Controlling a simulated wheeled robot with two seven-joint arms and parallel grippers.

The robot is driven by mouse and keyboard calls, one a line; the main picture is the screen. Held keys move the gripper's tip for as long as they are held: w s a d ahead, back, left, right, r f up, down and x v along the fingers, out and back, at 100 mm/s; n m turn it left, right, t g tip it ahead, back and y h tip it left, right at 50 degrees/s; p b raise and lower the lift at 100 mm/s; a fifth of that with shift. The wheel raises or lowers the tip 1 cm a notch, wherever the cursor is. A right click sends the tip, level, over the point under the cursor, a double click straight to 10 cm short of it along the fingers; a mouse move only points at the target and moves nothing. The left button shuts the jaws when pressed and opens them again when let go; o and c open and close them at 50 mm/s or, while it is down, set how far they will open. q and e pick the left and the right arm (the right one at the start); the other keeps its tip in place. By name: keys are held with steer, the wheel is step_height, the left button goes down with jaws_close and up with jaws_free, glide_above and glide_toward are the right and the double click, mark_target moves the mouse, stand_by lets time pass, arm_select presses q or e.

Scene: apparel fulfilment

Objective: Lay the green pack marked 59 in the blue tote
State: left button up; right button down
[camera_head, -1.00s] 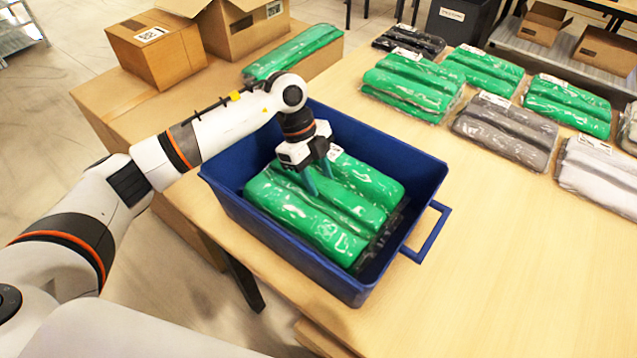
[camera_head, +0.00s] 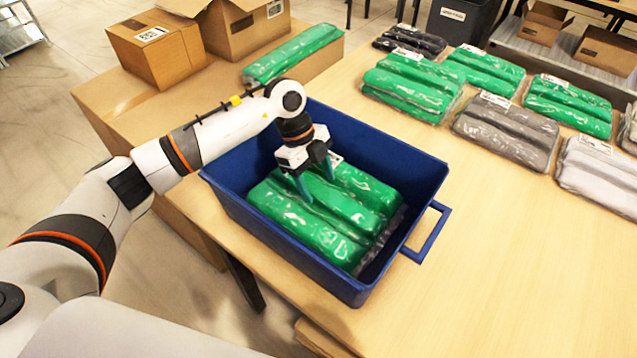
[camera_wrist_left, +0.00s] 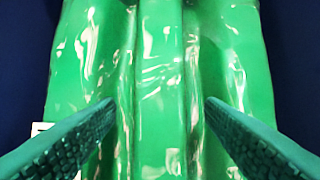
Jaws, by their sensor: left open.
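The blue tote (camera_head: 400,153) stands on the table with a green pack (camera_head: 318,228) lying in it. The pack is folded cloth in clear wrap and lies along the tote's floor, over something grey or clear at its right end. My left gripper (camera_head: 313,186) points down into the tote just over the pack. In the left wrist view its two fingers (camera_wrist_left: 160,108) are apart, with the green pack (camera_wrist_left: 158,60) filling the space below and between them. A white label corner shows at the pack's left edge. No number can be read. My right gripper is not in view.
More packs lie on the table to the right: green ones (camera_head: 411,85), a grey one (camera_head: 506,131) and a white one (camera_head: 600,170). Cardboard boxes (camera_head: 157,48) and another green pack (camera_head: 292,54) are at the back left. The table's front right is clear.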

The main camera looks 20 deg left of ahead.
arm_select(q)
steer(key=b+v, duration=0.1)
steer(key=v, duration=0.9)
steer(key=shift+a+r, duration=0.15)
steer(key=shift+r, duration=0.2)
